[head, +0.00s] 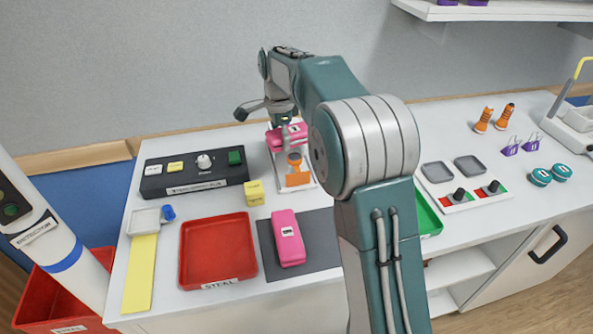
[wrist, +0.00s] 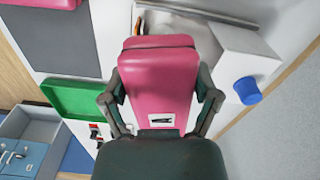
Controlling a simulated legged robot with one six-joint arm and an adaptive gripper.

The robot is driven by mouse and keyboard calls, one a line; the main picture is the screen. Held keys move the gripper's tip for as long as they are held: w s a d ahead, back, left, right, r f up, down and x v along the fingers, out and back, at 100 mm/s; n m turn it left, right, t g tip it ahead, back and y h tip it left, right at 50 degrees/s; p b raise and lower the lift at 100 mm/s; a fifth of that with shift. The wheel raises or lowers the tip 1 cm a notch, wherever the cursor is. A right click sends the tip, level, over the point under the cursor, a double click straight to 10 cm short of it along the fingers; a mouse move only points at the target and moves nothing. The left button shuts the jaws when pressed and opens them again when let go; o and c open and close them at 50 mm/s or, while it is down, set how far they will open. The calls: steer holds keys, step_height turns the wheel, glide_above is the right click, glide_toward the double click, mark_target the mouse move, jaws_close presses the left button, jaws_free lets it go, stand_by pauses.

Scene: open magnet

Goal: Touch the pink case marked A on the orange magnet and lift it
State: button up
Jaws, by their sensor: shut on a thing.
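A pink case (head: 275,139) is in my gripper (head: 287,126), just above and behind the orange magnet (head: 298,179) in the head view. In the wrist view the pink case (wrist: 160,75) lies between the two fingers of my gripper (wrist: 160,98), which are shut on its sides. Its white label shows near the palm, but I cannot read the letter. A second pink case (head: 289,248) with a white label lies on the dark mat (head: 325,245). I cannot tell whether the held case touches the magnet.
A red tray marked STEEL (head: 217,281) lies left of the mat. A black control box (head: 193,190) and a yellow block (head: 254,193) stand behind it. A green tray (head: 428,215) is partly behind my arm. Grey pads (head: 437,171) and orange bolts (head: 483,120) are on the right.

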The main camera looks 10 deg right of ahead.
steer(key=shift+r, duration=2.05)
steer(key=shift+s, duration=0.15)
